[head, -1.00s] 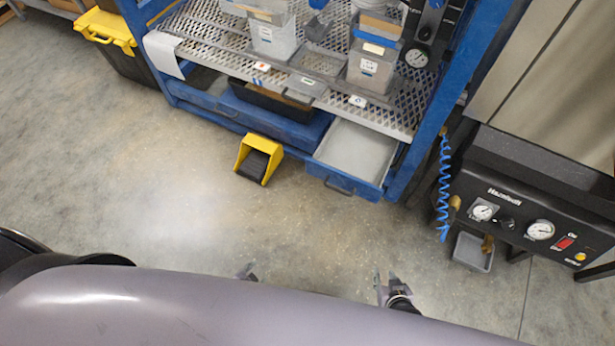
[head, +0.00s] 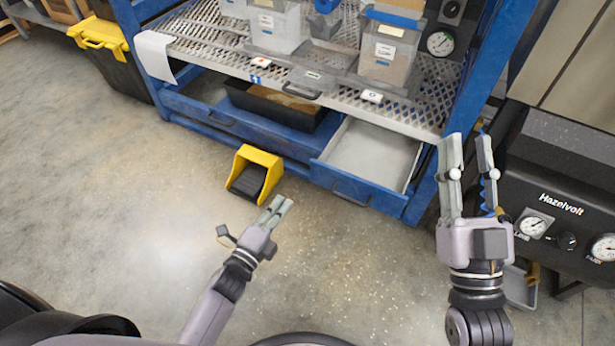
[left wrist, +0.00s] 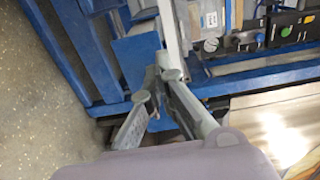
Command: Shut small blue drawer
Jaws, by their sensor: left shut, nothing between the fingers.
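The small blue drawer (head: 390,203) stands pulled open at the lower right of the blue rack. It has a dark handle (head: 350,195) on its front and a pale, empty-looking inside. My left gripper (head: 281,206) is shut and empty, left of the drawer front in the picture and apart from it. Its closed fingers (left wrist: 158,70) also show in the left wrist view, with blue rack parts beyond. My right gripper (head: 468,140) is open and empty, its two fingers apart, right of the drawer in the picture.
A yellow foot pedal (head: 254,174) stands on the floor left of the drawer. A black tray (head: 275,104) sits in the rack beside it. A black gauge panel (head: 560,200) stands at the right. Floor is clear in front.

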